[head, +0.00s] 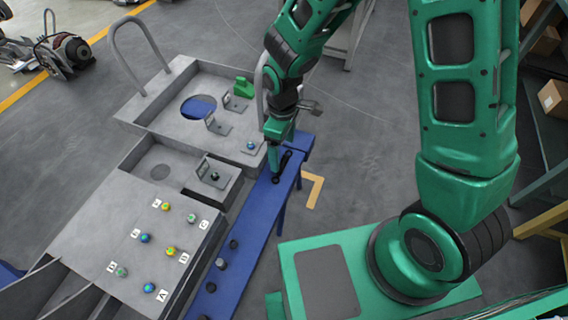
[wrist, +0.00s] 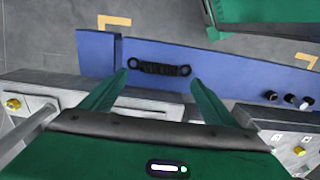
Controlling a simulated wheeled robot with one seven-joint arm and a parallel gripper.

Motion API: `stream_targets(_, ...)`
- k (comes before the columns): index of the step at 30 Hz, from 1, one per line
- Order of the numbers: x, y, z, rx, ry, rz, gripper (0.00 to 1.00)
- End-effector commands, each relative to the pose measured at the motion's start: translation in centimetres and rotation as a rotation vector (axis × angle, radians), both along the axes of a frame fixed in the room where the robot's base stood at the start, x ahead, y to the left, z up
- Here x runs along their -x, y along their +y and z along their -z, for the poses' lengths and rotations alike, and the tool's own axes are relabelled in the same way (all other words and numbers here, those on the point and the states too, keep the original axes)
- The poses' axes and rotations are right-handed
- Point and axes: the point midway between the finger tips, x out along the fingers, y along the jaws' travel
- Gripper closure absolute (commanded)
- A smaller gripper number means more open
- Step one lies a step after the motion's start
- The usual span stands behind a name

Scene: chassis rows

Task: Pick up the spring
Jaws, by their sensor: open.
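The spring (wrist: 160,69) is a black coil with a ring-shaped end on each side. It lies flat on the blue bench (wrist: 225,70), near the bench's end. In the head view the spring (head: 284,165) shows as a dark bar just right of my gripper (head: 275,172). My gripper points down over the bench and is open and empty. In the wrist view the two green fingers of my gripper (wrist: 160,80) are spread, with the spring beyond and between their tips. They do not appear to touch it.
Several small black parts (head: 221,263) stand farther along the bench. A grey chassis (head: 150,105) with metal brackets and a wire handle runs beside the bench. A grey panel (head: 120,250) carries several coloured knobs. Grey floor is open behind the bench.

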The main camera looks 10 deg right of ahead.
Motion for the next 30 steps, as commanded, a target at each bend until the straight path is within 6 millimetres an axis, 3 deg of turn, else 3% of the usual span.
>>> stream_targets(5, 0.0, 0.0, 0.8, 0.0, 0.001, 0.001, 0.19)
stream_targets(16, 0.0, 0.0, 5.1, 0.001, 0.003, 0.001, 0.19)
stream_targets(26, 0.0, 0.0, 5.6, 0.0, 0.0, 0.001, 0.19)
stream_targets(30, 0.0, 0.0, 5.6, 0.0, 0.0, 0.001, 0.48)
